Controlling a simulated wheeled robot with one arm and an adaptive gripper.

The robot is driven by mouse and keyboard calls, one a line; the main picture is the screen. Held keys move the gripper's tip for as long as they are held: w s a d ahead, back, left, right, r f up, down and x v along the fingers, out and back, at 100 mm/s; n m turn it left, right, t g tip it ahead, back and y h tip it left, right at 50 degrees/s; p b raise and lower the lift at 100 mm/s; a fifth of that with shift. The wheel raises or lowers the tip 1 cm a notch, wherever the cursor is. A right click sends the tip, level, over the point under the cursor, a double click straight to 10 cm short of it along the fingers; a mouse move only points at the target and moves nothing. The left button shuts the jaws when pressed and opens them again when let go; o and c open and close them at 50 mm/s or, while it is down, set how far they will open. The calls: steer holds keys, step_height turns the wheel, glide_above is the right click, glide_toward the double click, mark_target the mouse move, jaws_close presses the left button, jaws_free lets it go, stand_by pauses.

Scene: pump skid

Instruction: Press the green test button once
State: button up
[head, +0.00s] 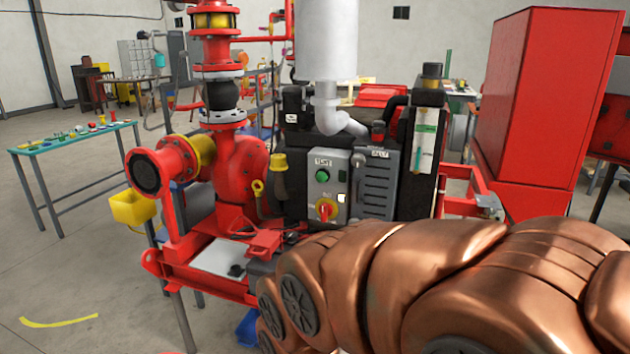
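The green test button (322,176) sits on the upper part of a light grey control panel (328,194) on the front of the pump skid. A label reading TEST is above it. A red and yellow rotary switch (326,210) is lower on the same panel. My copper-coloured arm fills the lower right of the head view, in front of the skid. My gripper is not visible in this view. Nothing covers the button.
Red pipework and a flanged pump (238,170) stand left of the panel. A grey louvred box (374,182) is just right of it. A big red cabinet (530,110) stands at the right. A green-topped table (75,137) is far left, with open floor before it.

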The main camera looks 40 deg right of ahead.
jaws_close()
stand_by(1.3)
